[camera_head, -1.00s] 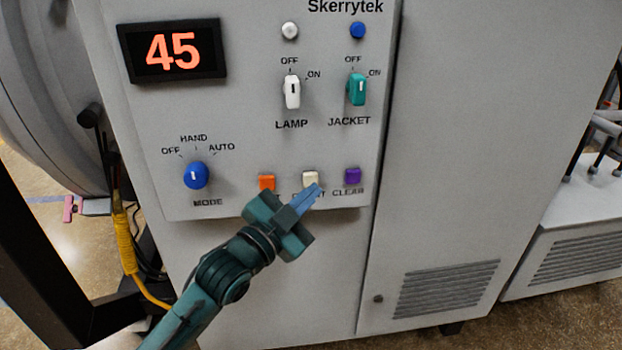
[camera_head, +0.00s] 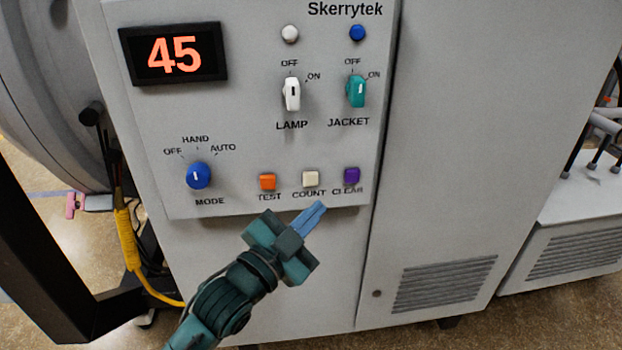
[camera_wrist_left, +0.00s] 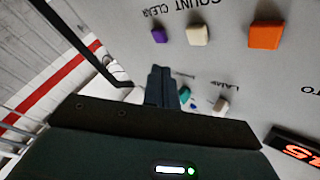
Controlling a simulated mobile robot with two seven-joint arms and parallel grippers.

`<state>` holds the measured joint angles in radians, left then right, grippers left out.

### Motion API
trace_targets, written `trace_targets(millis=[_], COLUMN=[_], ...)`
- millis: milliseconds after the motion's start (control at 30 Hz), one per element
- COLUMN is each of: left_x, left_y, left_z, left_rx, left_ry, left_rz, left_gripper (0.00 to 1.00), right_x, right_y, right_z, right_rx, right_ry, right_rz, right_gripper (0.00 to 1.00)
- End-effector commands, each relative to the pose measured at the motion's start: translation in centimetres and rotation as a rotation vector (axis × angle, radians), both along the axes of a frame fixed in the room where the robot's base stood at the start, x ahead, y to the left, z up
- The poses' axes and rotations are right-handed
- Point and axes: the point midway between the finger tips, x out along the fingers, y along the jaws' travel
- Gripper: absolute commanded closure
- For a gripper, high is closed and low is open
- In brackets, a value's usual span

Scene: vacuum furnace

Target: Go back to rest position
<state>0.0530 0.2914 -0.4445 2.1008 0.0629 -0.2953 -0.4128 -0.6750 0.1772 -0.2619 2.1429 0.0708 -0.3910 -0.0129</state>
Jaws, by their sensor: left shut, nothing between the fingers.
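My left gripper (camera_head: 312,214) is in the head view just below the lower edge of the control panel (camera_head: 240,120). Its blue-grey fingers are shut and empty, pointing up and to the right. They appear in front of the panel, apart from the buttons. In the left wrist view the shut fingers (camera_wrist_left: 161,84) show at the centre. The orange TEST button (camera_head: 267,181), white COUNT button (camera_head: 310,179) and purple CLEAR button (camera_head: 351,175) are all uncovered above the gripper. My right gripper is not in view.
The display (camera_head: 173,54) reads 45. The MODE knob (camera_head: 198,175), LAMP switch (camera_head: 291,94) and JACKET switch (camera_head: 356,92) are on the panel. A yellow cable (camera_head: 127,240) hangs at the left. The cabinet front (camera_head: 430,150) to the right is clear.

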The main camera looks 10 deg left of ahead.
Motion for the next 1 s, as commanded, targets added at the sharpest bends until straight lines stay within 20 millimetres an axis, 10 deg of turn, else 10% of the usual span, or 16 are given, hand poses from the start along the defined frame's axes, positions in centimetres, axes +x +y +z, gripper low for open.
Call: trace_targets(millis=[467, 800, 1000], left_x=[-0.4, -10.6, -16.9], left_y=[0.4, 5.1, 7.1], left_z=[-1.7, -18.5, -23.9], left_rx=[-0.023, -0.256, -0.334], left_ry=[0.063, 0.670, 0.890], left_rz=[0.012, 0.209, 0.321], left_gripper=[1.00, 1.00, 1.00], right_x=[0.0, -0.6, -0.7], right_y=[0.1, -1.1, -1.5], right_z=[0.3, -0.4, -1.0], right_rx=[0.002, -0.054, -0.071], right_ry=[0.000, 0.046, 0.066], right_rz=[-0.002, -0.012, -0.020], right_gripper=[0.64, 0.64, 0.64])
